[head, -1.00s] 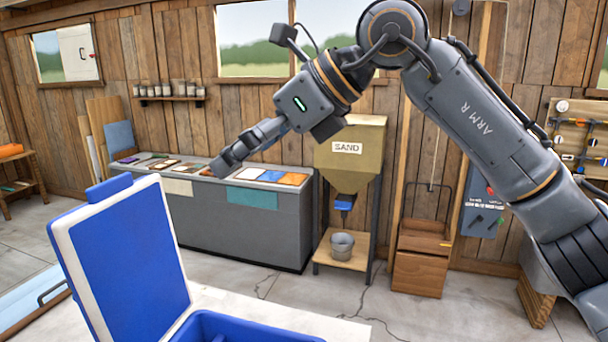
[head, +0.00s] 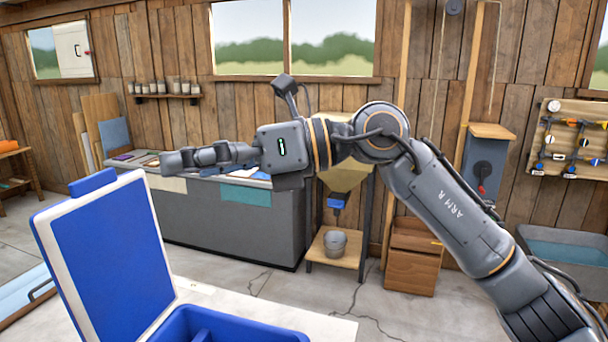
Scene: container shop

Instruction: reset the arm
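My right arm (head: 445,200), marked ARM R, comes in from the lower right and bends at its elbow in front of the hopper. Its forearm runs level to the left. My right gripper (head: 175,161) is at its end, pointing left, seen from the side in front of the grey counter and above the open cooler's right side. Nothing shows in it; from this side I cannot tell whether its fingers are open or shut. My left gripper is not in view.
A blue cooler (head: 205,330) with its lid (head: 105,265) raised stands on a white table (head: 280,312) at the front. The grey counter (head: 235,230), hopper (head: 342,180), bucket (head: 335,243) and wooden crate (head: 412,270) stand behind. Floor between is clear.

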